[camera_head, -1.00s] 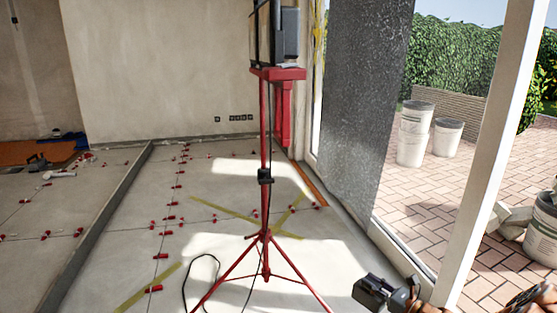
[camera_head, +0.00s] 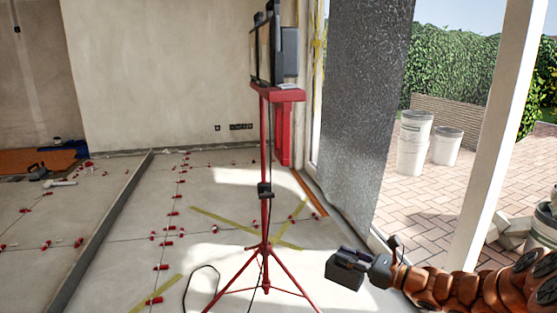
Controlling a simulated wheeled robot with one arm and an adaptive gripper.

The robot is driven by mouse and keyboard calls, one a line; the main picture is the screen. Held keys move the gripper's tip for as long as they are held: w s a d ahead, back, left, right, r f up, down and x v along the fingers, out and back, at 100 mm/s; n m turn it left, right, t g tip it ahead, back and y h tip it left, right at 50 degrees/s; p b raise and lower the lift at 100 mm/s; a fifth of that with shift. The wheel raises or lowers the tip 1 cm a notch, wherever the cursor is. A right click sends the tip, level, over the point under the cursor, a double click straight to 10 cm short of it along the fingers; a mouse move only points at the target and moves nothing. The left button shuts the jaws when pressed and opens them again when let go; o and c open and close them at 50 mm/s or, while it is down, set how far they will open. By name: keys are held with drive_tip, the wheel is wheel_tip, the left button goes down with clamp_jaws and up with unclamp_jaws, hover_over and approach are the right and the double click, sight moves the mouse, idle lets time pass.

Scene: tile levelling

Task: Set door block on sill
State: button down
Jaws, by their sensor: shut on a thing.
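My gripper (camera_head: 354,258) is at the lower right, reaching in from the right edge on my orange arm. It is shut on a dark grey block (camera_head: 343,274), which I take to be the door block. The block hangs in front of the gripper, above the pale tiled floor and apart from the door frame as far as I can tell. The sill (camera_head: 378,243) is a pale strip at the foot of the open doorway, just beyond the gripper. My arm hides the nearer part of the sill.
A red tripod (camera_head: 265,190) with a work light stands left of the gripper. A dark speckled door panel (camera_head: 362,110) and a white post (camera_head: 495,130) flank the opening. White buckets (camera_head: 413,145) stand on the paving outside. Red levelling clips dot the tiles.

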wheel_tip(320, 180, up, 28)
drive_tip(key=p, duration=3.5)
drive_tip(key=shift+r, duration=0.25)
